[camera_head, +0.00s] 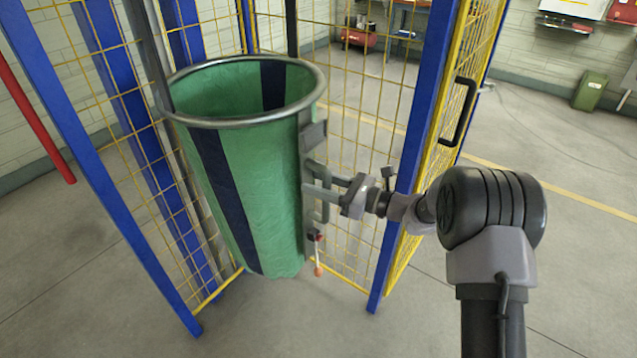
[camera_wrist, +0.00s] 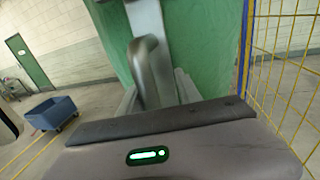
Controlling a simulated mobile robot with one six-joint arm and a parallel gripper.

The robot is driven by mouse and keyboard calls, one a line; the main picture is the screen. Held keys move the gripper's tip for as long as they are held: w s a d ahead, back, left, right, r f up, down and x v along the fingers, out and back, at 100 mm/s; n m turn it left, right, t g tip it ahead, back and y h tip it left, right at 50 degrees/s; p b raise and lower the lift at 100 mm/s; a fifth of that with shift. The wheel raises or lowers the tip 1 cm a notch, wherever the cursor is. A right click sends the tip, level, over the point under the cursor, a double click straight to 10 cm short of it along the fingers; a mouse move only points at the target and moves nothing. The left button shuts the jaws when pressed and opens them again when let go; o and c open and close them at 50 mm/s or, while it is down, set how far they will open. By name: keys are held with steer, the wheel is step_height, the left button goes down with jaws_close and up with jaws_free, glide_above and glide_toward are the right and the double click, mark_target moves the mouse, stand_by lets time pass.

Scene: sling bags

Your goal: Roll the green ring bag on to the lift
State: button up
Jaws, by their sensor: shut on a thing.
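The green ring bag (camera_head: 235,170) stands upright, with a grey metal ring at its open top and dark blue stripes down its side. It is between the blue posts and yellow mesh of a cage (camera_head: 432,95) that looks like the lift; its base on the floor side is partly hard to make out. My gripper (camera_head: 322,182) reaches in from the right and is shut on a grey handle at the bag's right side. In the wrist view the bent handle (camera_wrist: 150,72) lies between the fingers, with green cloth behind.
A yellow mesh door or panel with a black handle (camera_head: 459,112) stands close to my arm. A red pole (camera_head: 36,125) is at the left. A blue bin (camera_wrist: 52,112) and a green bin (camera_head: 590,90) stand farther off. Floor at the right is clear.

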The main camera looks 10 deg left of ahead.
steer(key=s+d+p, duration=0.3)
steer(key=d, duration=1.4)
steer(key=shift+s, duration=0.2)
stand_by(0.4)
steer(key=s+a+r+n+g+h+b, duration=0.1)
steer(key=s+r+n+g+h, duration=0.2)
steer(key=s, duration=0.4)
steer(key=s+a+r+n+g+h, duration=0.1)
steer(key=s+a+r+n+h, duration=0.15)
steer(key=s+r+n, duration=0.35)
steer(key=s+d+n+t+h, duration=0.3)
steer(key=s+d+h, duration=0.2)
steer(key=s, duration=0.3)
steer(key=s+d+r+n+t+h+b, duration=0.1)
steer(key=s+d+n+t+h, duration=0.2)
steer(key=s, duration=0.6)
steer(key=d+h, duration=0.2)
steer(key=d, duration=0.1)
steer(key=shift+d+n+b, duration=0.3)
steer(key=shift+n, duration=0.1)
